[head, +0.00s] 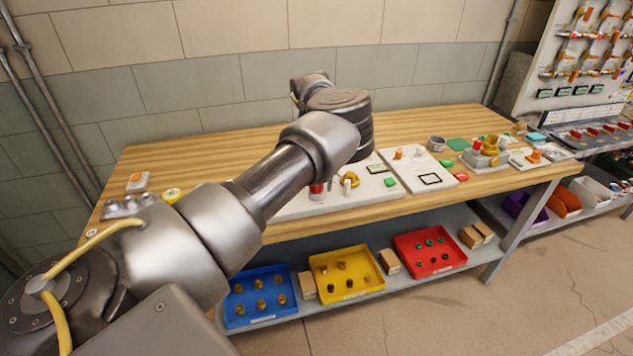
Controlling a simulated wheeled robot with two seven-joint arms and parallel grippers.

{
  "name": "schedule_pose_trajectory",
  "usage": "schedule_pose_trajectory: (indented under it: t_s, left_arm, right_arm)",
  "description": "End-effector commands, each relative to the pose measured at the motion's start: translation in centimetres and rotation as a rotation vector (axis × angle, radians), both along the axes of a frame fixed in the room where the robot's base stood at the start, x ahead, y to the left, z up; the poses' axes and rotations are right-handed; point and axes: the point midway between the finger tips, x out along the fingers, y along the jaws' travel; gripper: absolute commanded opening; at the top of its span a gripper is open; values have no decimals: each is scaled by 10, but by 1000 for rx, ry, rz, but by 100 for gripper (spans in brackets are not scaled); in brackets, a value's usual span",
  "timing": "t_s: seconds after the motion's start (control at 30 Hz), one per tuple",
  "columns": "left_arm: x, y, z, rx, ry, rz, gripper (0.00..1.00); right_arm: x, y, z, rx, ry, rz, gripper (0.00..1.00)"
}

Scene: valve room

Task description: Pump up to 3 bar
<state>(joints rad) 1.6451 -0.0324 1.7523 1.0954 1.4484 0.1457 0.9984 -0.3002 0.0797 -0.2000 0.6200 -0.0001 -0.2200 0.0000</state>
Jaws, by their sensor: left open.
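My left arm reaches in from the left across the table and covers much of its middle. Its gripper is mostly hidden behind the wrist and forearm, so I cannot see the fingertips or what they are near. A white board (376,191) lies on the table partly behind the arm. It carries a red part (316,190), a white upright piece (347,187), a brass-coloured fitting (351,178) and small dark-green labels or displays (390,182). I cannot make out a pump handle or a pressure reading. My right gripper is not in view.
A second white board (415,180) with a black-outlined square lies to the right, with brass and red fittings (484,153) beyond. Blue (260,316), yellow (347,291) and red (430,264) trays stand on the lower shelf (374,303). A wall panel (590,60) stands far right.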

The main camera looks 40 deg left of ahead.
Motion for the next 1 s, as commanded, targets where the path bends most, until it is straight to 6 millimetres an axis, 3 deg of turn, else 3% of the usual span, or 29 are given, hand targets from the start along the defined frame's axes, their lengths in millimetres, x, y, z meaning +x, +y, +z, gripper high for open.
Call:
schedule_pose_trajectory:
  t_s: [0.23, 0.7, 1.0]
  left_arm:
    - [1, 0, 13, 1, -4, 1, 60]
    - [0, 0, 96, -2, -3, 0, 60]
    - [-1, 1, 108, 0, 0, 0, 60]
  right_arm:
    - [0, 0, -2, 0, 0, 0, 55]
    - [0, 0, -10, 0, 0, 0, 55]
    - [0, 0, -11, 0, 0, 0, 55]
